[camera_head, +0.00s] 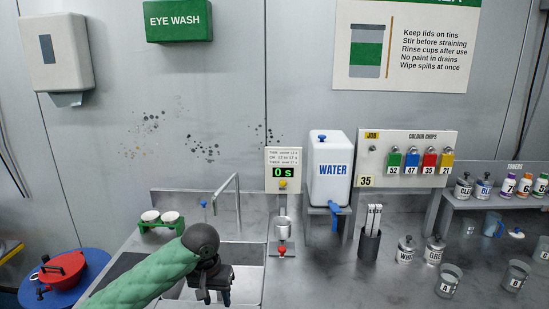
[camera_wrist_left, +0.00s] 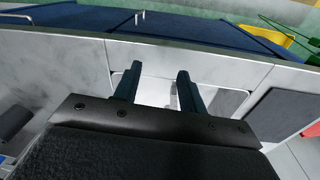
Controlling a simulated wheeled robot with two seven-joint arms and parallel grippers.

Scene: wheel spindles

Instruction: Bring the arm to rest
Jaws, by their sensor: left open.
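My left arm, in a green padded sleeve, comes in from the lower left in the head view. Its gripper (camera_head: 212,294) hangs over the sink area at the front of the bench. In the left wrist view the two dark fingers (camera_wrist_left: 158,88) stand apart with nothing between them. Behind them are a pale basin and the bench's front edge. My right gripper is in neither view.
The sink tap (camera_head: 237,200) rises just behind my left gripper. A small metal cup (camera_head: 282,229) stands under the timer (camera_head: 284,171). A white water tank (camera_head: 331,165) and a dark holder (camera_head: 369,244) stand right. A red pot (camera_head: 62,270) sits far left.

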